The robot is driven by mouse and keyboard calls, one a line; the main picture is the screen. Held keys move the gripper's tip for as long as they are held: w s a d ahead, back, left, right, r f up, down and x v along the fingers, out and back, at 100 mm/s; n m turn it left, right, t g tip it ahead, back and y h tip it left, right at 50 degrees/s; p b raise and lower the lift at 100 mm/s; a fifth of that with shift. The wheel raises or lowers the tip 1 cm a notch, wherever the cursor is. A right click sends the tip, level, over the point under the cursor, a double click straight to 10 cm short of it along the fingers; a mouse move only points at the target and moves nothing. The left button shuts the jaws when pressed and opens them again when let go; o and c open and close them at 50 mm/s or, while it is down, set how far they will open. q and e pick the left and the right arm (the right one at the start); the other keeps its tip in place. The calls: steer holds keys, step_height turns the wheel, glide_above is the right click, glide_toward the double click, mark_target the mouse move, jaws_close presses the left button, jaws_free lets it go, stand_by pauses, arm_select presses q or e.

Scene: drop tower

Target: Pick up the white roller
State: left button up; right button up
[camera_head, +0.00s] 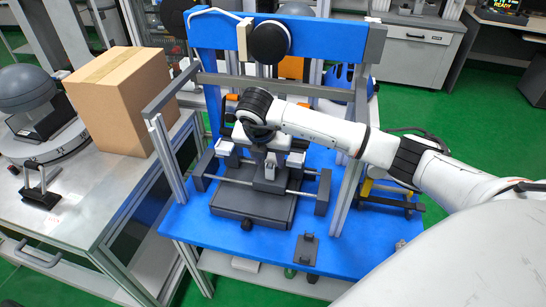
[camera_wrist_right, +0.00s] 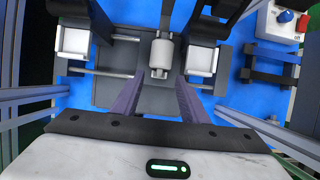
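The white roller (camera_wrist_right: 162,54) shows in the right wrist view as a short pale cylinder in the middle of the dark grey fixture (camera_head: 252,203). In the head view my right gripper (camera_head: 266,155) points down over the fixture and largely hides the roller. In the wrist view its two purple-grey fingers (camera_wrist_right: 160,84) are apart, with their tips on either side just below the roller. No contact with the roller shows, and nothing is seen between the fingers. My left gripper is not in view.
The fixture has rods and two white-faced blocks (camera_wrist_right: 73,41) flanking the roller. A blue frame with grey posts (camera_head: 347,178) surrounds it on the blue table (camera_head: 225,238). A cardboard box (camera_head: 122,100) stands on the left bench. A small dark piece (camera_head: 305,249) lies near the table's front.

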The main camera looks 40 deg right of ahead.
mark_target(270, 166)
steer(key=shift+x, duration=1.55)
steer(key=shift+a, duration=0.1)
steer(key=c, duration=0.9)
steer(key=shift+r, duration=0.1)
